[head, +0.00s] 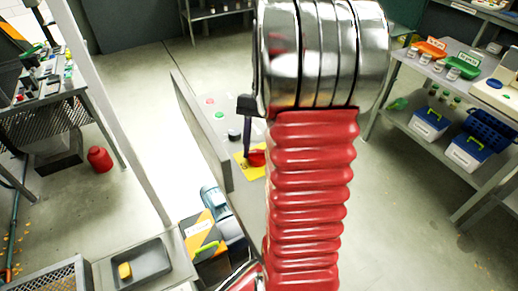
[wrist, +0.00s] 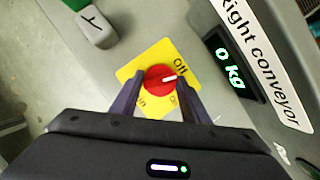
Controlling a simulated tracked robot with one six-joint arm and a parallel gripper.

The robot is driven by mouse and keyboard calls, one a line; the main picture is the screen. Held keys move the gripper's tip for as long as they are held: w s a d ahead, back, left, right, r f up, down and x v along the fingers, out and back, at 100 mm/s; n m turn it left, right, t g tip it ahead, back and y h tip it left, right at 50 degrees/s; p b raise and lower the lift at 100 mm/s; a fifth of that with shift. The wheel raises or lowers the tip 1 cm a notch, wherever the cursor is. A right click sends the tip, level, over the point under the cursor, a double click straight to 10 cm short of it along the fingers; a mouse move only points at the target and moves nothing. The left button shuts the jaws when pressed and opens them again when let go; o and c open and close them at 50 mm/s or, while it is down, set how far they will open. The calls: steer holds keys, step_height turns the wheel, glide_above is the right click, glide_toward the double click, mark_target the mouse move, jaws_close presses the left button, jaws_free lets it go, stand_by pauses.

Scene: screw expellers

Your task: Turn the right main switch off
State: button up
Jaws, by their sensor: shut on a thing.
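The right main switch is a red round knob (wrist: 158,78) on a yellow plate (wrist: 130,73) in the wrist view. A white mark on the knob points right, just below the "Off" lettering at the plate's upper right; the other lettering is partly hidden. My gripper (wrist: 158,92) has one dark finger on each side of the knob and is shut on it. In the head view the red knob (head: 257,158) and yellow plate (head: 240,165) show beside my red arm, which hides part of the panel. One dark finger reaches down to the knob there.
A "Right conveyor" label (wrist: 262,55) and a green "0 kg" display (wrist: 230,68) sit right of the switch. A grey block (wrist: 97,29) stands upper left. Shelves with blue-lidded boxes (head: 432,122) stand right; open floor lies between.

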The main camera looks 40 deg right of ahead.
steer(key=n+g+h, duration=0.1)
steer(key=n, duration=0.3)
steer(key=shift+w+a, duration=0.15)
stand_by(0.4)
steer(key=o, duration=1)
steer(key=shift+o, duration=0.2)
steer(key=v, duration=1.3)
steer(key=shift+w+r, duration=0.25)
steer(key=shift+w, duration=0.1)
